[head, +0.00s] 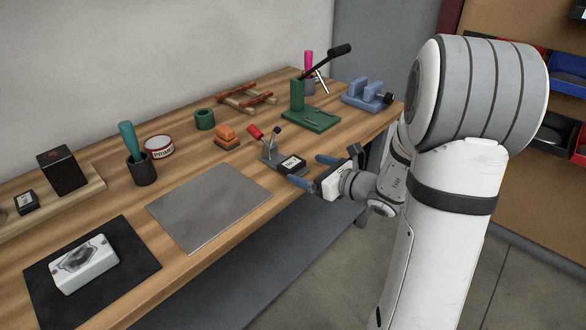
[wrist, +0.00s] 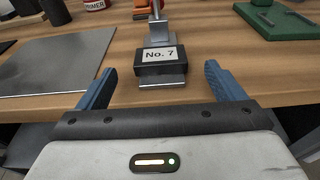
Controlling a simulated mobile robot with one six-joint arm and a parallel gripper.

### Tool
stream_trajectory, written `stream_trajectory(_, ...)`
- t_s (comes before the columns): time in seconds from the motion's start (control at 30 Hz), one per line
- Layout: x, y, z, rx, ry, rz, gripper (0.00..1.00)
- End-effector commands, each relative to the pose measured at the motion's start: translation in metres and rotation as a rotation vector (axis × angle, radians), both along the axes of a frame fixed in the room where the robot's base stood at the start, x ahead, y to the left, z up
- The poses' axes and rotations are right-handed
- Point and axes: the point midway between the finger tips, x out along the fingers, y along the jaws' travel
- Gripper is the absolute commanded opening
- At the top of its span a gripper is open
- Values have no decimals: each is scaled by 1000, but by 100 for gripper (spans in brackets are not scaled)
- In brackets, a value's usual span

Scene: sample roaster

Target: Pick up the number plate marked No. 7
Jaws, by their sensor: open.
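The number plate marked No. 7 (wrist: 160,54) is a small dark block with a white label, seen ahead of my gripper in the wrist view. It sits on a metal base at the front of a toggle clamp with a red handle (head: 255,131), near the bench's front edge. In the head view the plate (head: 291,163) lies just beyond my fingers. My gripper (wrist: 155,88) is open, with one blue finger to each side of the plate's line, and nothing is between them. In the head view my gripper (head: 312,171) is at the bench edge.
A grey metal sheet (head: 207,205) lies left of the clamp on the wooden bench. A green press (head: 309,117) and a blue vise (head: 366,95) stand behind to the right.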

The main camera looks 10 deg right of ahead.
Motion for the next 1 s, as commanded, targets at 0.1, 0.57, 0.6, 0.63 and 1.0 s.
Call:
stream_trajectory(0.1, 14, 11, -9, -1, -2, 5, 89)
stream_trajectory(0.57, 38, 27, -13, -1, -1, 2, 89)
stream_trajectory(0.6, 38, 27, -13, -1, -1, 2, 88)
stream_trajectory(0.63, 37, 27, -13, -1, -1, 2, 86)
stream_trajectory(1.0, 37, 27, -13, -1, -1, 3, 56)
